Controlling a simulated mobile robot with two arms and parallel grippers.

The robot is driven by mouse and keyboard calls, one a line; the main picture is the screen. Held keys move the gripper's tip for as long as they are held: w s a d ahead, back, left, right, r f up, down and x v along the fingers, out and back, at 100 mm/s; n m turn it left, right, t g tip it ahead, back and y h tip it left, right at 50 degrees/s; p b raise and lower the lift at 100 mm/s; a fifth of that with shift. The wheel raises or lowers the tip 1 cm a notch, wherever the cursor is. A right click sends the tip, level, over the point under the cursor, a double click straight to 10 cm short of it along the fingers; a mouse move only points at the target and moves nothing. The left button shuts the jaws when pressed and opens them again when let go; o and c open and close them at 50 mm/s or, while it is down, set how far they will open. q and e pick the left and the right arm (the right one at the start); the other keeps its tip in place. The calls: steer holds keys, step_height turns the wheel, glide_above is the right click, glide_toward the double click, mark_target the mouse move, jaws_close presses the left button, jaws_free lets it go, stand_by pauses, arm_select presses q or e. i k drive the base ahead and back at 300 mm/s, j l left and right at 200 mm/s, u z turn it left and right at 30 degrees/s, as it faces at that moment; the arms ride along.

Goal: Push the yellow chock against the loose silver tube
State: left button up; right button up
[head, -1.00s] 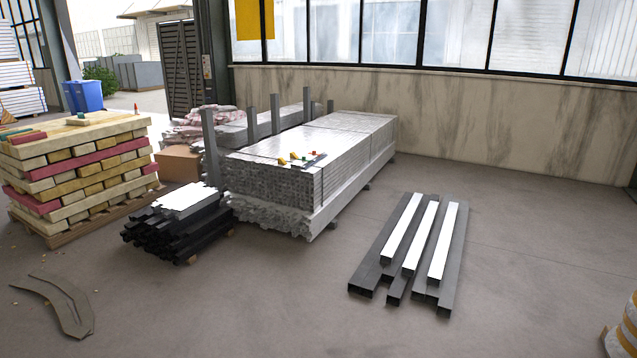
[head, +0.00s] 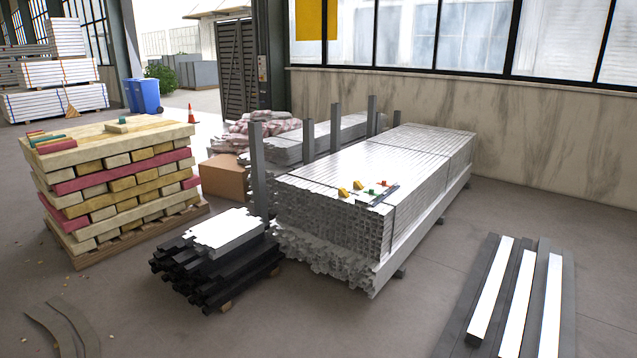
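Two small yellow pieces lie on top of the strapped stack of silver tubes (head: 345,160), near its front end. One yellow piece (head: 343,193) is at the left, and another yellow piece (head: 358,185) is just behind it to the right. They look like chocks, but they are too small to tell in detail. A thin dark and light strip (head: 384,195) lies to their right, with small green and red bits by it. I cannot tell which silver tube is loose. Neither of my grippers is in view.
A low stack of dark tubes with a pale top (head: 222,230) stands on the floor left of the silver stack. Grey and white bars (head: 520,295) lie at the lower right. A timber pallet (head: 110,165) and a cardboard box (head: 223,177) stand left. Grey posts flank the silver stack.

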mark_target(342, 192)
steer(key=i+z, duration=0.1)
steer(key=i, duration=0.6)
steer(key=i+j+z, duration=0.1)
steer(key=i, duration=0.6)
steer(key=i+j+z, duration=0.1)
steer(key=i, duration=0.55)
steer(key=j, duration=0.1)
